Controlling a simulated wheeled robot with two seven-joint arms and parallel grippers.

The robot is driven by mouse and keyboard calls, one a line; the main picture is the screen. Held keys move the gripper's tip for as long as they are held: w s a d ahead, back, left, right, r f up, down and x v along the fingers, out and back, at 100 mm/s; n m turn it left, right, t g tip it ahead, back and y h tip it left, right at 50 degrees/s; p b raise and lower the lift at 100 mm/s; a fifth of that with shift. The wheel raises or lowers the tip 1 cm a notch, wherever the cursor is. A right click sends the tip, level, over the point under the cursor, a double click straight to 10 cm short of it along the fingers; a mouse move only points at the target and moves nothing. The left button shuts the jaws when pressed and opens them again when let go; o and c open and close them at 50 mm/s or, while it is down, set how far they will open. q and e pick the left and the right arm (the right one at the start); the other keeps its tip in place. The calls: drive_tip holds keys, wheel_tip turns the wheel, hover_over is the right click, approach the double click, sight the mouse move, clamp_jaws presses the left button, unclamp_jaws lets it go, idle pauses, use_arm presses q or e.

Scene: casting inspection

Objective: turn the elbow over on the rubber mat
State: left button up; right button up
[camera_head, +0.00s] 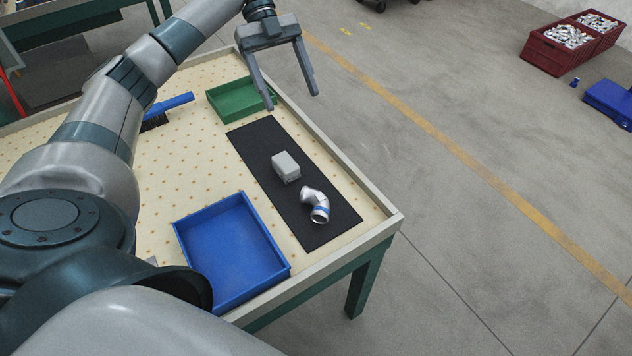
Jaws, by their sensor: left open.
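My left gripper (293,102) is open and empty, raised above the far end of the table, well apart from the elbow. Its fingers point downward, with one in front of the green tray. My right gripper is not in view.
A grey block (286,167) sits on the mat close to the elbow. A blue tray (283,268) stands at the near side and a green tray (228,88) at the far side. A blue-handled brush (170,104) lies at the left. Red crates (546,55) stand on the floor.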

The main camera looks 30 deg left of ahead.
use_arm(q)
wheel_tip(320, 180, down, 14)
drive_tip(key=b, duration=1.3)
drive_tip(key=shift+w+a, duration=0.2)
drive_tip(key=shift+w, duration=0.05)
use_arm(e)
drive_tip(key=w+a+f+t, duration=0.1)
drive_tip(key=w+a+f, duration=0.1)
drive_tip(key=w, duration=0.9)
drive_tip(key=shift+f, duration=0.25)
use_arm(q)
drive_tip(key=shift+f, duration=0.1)
drive_tip(key=p, duration=0.2)
approach(316, 197)
drive_tip(key=x, duration=0.4)
drive_tip(key=shift+s+d+f, duration=0.1)
drive_tip(key=shift+s+f, duration=0.1)
drive_tip(key=shift+s+d+f, duration=0.15)
drive_tip(key=shift+d+f, duration=0.25)
drive_tip(key=shift+f, duration=0.1)
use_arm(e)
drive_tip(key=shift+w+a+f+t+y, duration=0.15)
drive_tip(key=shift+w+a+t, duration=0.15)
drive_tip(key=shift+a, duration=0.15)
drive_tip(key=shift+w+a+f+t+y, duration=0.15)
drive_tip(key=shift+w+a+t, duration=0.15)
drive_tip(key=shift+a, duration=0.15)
